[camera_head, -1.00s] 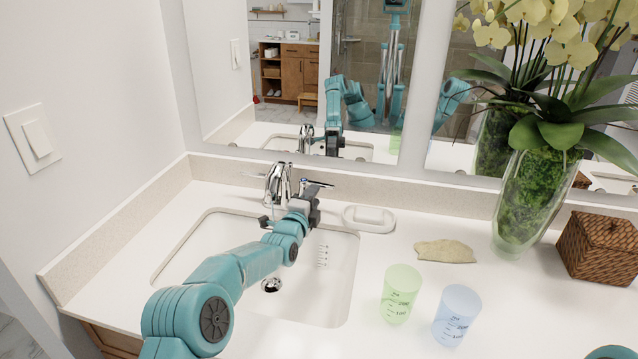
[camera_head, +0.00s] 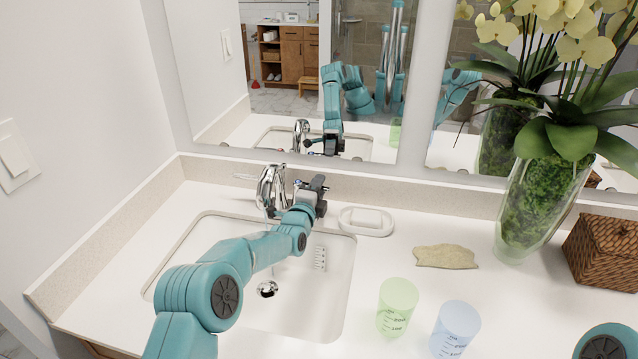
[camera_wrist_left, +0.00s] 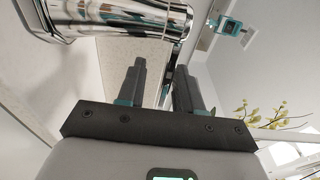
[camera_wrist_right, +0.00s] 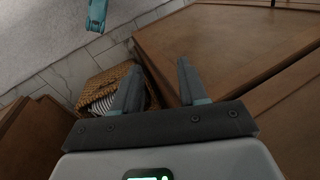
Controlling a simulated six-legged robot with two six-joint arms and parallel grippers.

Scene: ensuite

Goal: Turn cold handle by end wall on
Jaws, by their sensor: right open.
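The chrome faucet (camera_head: 272,190) stands behind the sink near the left wall. I cannot tell whether a finger touches a handle. My right gripper (camera_wrist_right: 157,85) is open and empty, low near wooden cabinet fronts.
The white sink (camera_head: 320,300) lies under my left arm. A soap dish (camera_head: 348,226) is close right of the gripper. A sponge (camera_head: 446,257), green cup (camera_head: 397,305), blue cup (camera_head: 455,328), orchid vase (camera_head: 540,205) and woven box (camera_head: 603,250) stand further right. A mirror is behind.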

